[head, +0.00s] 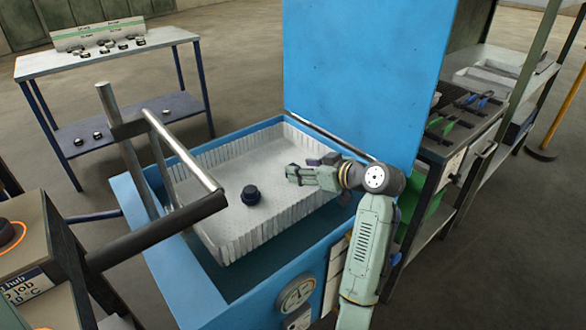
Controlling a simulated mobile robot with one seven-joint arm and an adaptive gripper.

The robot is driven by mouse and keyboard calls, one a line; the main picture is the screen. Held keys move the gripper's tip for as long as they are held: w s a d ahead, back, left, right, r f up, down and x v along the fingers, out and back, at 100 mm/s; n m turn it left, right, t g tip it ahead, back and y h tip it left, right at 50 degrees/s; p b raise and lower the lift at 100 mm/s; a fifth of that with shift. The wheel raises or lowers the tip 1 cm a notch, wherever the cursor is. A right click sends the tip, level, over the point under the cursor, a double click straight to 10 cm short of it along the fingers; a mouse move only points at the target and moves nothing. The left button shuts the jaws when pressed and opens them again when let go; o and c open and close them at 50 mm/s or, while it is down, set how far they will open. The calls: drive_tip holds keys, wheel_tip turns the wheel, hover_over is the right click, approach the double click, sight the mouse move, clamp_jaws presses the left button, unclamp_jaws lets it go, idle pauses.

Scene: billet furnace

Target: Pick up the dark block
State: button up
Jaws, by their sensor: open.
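The dark block (250,195) is a small, round, black-blue piece standing on the pale floor of a white-lined tray (225,228) inside the blue furnace box (165,269). My gripper (289,173) reaches in from the right, above the tray. It is open and empty, with its fingertips pointing left. In the picture it is to the right of the block and a little higher, apart from it. The exact height of my gripper over the tray floor is hard to tell.
The raised blue lid (365,75) stands behind my arm. A metal bar handle (180,150) crosses the box's left side. A side table (110,62) with small dark pieces stands at the back left. A tool bench (460,115) is at right. The tray around the block is clear.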

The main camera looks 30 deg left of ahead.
drive_tip(key=shift+x, duration=1.4)
drive_tip(key=shift+c, duration=0.4)
clamp_jaws()
